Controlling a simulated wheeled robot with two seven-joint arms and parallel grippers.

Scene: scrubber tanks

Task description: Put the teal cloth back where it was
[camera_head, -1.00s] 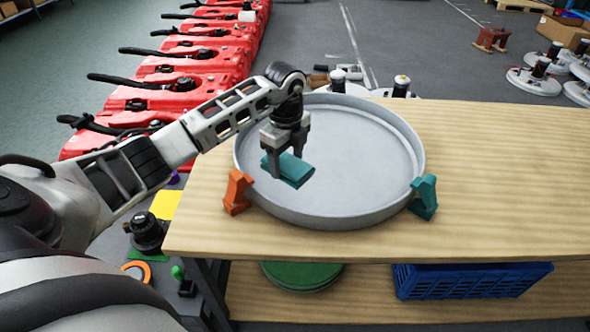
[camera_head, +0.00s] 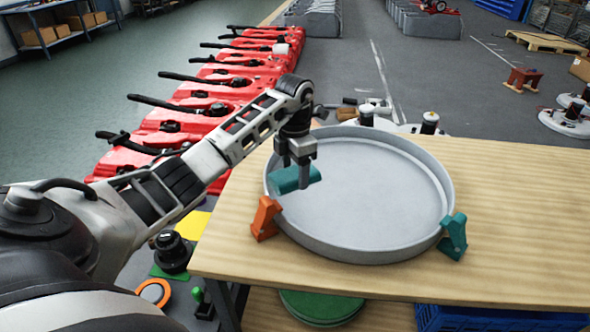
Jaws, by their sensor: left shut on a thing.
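The teal cloth (camera_head: 290,181) is a small folded bundle. My left gripper (camera_head: 296,180) is shut on it, pointing down. It holds the cloth over the left part of a large round grey tray (camera_head: 365,250) on the wooden table. I cannot tell the exact gap between the cloth and the tray. My right gripper is not in view.
An orange clamp (camera_head: 265,218) grips the tray's left front rim and a teal clamp (camera_head: 454,235) its right front rim. The wooden table (camera_head: 520,220) is bare to the right. Red tanks (camera_head: 175,130) stand in a row behind at left. A blue crate (camera_head: 490,318) sits below.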

